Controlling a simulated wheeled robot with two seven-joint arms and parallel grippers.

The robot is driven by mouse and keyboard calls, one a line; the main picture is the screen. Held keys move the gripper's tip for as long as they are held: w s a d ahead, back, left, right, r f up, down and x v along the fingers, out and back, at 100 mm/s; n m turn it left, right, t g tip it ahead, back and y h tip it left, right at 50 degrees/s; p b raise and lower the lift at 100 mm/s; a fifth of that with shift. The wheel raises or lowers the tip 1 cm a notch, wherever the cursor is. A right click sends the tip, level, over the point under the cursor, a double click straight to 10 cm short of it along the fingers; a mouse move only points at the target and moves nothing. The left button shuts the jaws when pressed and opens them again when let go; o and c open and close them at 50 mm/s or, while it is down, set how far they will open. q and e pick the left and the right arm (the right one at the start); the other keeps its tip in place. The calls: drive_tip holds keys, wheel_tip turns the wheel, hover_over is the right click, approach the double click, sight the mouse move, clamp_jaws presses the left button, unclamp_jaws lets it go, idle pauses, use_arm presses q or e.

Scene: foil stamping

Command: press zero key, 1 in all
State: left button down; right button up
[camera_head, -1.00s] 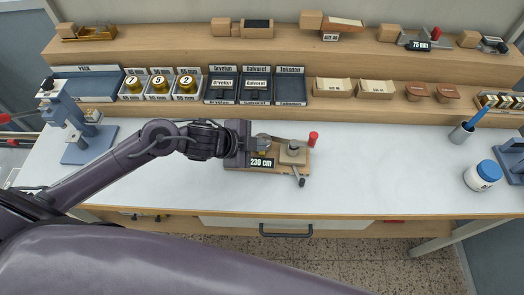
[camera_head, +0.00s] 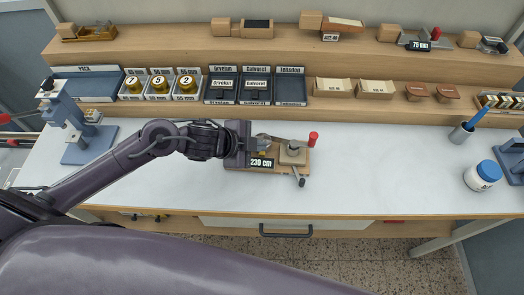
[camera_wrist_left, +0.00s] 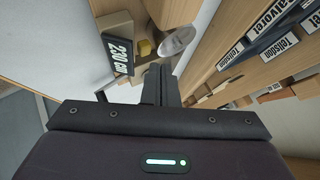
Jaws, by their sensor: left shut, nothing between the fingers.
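A small measuring device on a wooden base (camera_head: 235,165) stands on the white bench top, with a dark display reading "230 cm" (camera_head: 261,162). It carries a metal lever with a red knob (camera_head: 313,139) at its right. My left gripper (camera_head: 261,142) is shut and empty, reaching over the device from the left, just behind the display. I cannot make out a marked zero key or any contact. My right gripper is not in view.
A blue press (camera_head: 78,140) stands at the left. Shelves behind hold brass rolls (camera_head: 159,84), type trays (camera_head: 256,84) and wooden blocks. The bench between is clear.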

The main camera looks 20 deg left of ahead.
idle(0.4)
use_arm(q)
drive_tip(key=shift+f, duration=0.45)
drive_tip(key=shift+f+b, duration=0.55)
idle(0.8)
drive_tip(key=shift+s+r, duration=0.1)
drive_tip(key=shift+r+p, duration=0.8)
drive_tip(key=shift+p, duration=0.15)
wheel_tip(320, 180, up, 5)
drive_tip(key=p, duration=0.5)
